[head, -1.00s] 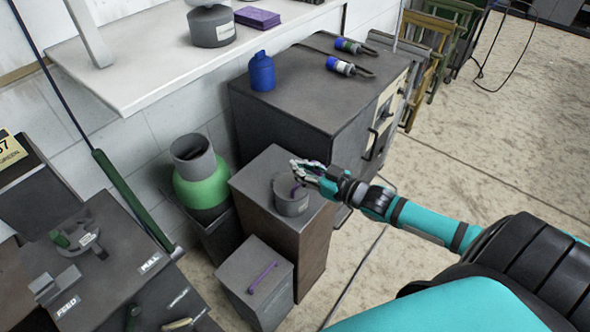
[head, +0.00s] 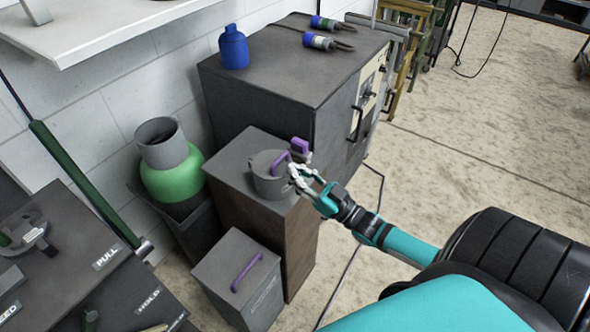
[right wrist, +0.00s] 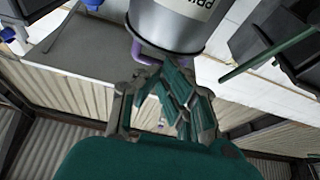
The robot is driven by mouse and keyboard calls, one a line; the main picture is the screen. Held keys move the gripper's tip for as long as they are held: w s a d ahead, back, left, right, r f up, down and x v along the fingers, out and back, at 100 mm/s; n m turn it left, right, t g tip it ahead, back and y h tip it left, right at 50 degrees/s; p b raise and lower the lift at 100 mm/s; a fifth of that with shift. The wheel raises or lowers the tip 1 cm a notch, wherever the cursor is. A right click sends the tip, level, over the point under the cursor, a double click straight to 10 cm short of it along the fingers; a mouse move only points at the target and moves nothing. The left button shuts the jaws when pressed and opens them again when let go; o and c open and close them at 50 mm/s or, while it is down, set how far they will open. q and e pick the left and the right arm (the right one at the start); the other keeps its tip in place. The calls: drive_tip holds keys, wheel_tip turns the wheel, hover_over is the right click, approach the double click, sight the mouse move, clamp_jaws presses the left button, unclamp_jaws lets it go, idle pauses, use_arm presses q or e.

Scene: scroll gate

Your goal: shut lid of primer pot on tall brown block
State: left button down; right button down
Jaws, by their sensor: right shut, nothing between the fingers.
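The grey primer pot (head: 268,184) stands upright on the tall brown block (head: 228,165). An arched purple handle (head: 280,162) shows on its top, and the lid looks level over the pot. A small purple piece (head: 300,146) shows just behind my right gripper (head: 295,174); I cannot tell what it is fixed to. The right gripper is shut and empty at the pot's right side, close to the handle. In the right wrist view the pot (right wrist: 172,28) appears upside down, with the purple handle (right wrist: 148,56) near the fingertips (right wrist: 162,75). My left gripper is out of view.
A shorter grey box (head: 222,268) with a purple handle stands in front of the block. A green canister (head: 172,178) stands to the left. A dark cabinet (head: 270,75) behind carries a blue bottle (head: 233,48). Open floor lies to the right.

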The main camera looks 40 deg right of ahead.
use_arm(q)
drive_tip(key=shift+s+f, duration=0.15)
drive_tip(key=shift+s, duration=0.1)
use_arm(e)
drive_tip(key=shift+s+f, duration=0.1)
drive_tip(key=shift+f, duration=0.25)
